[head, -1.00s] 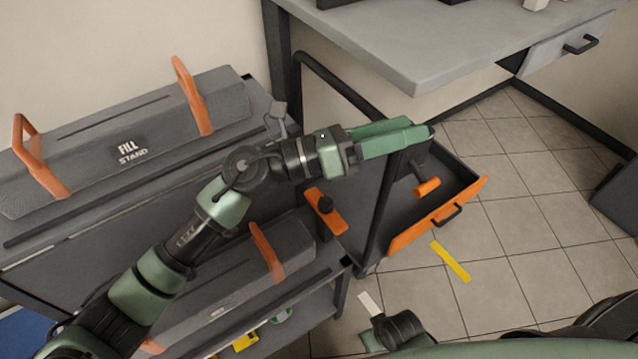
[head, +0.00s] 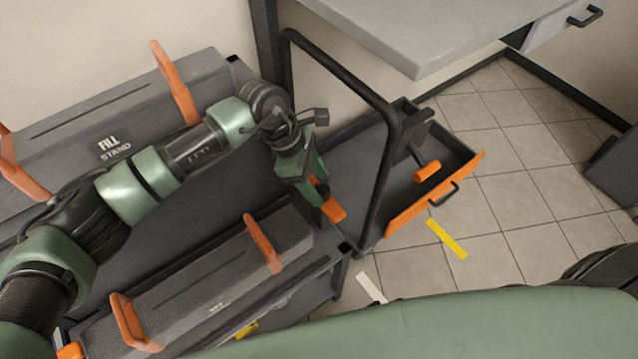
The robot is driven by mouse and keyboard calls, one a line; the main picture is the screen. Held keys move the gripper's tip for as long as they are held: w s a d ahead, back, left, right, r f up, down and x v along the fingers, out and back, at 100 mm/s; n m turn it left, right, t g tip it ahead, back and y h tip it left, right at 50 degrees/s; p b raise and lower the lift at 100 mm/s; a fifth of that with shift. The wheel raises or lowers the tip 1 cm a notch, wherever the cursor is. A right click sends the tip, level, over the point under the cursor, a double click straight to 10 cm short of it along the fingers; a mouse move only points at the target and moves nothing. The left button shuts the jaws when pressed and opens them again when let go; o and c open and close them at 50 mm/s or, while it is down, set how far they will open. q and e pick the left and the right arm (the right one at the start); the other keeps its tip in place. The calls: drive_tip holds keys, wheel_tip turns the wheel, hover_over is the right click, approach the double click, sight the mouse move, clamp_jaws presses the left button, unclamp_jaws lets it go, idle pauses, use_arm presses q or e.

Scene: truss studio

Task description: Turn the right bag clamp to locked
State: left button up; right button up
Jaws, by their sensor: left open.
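The right bag clamp (head: 334,211), an orange lever with a dark knob, sits at the right end of the fill stand (head: 215,75). It is partly hidden behind my left gripper. My left gripper (head: 311,190) points down over the clamp with its green fingers open, close to the knob. I cannot tell whether the fingers touch it or stand around it. Another orange piece (head: 70,351) shows at the lower left edge, cut off by the picture. My right gripper is not in view.
Bars with orange handles (head: 264,243) lie on the stand. A black rail (head: 385,150) rises just right of the clamp. Beyond it is an open drawer with an orange front (head: 408,216). A grey tabletop (head: 420,50) overhangs at the top.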

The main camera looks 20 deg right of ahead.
use_arm(q)
drive_tip(key=shift+s+d+f, duration=0.15)
drive_tip(key=shift+d+f, duration=0.05)
drive_tip(key=shift+f, duration=0.35)
drive_tip(key=shift+c, duration=0.2)
clamp_jaws()
idle(0.9)
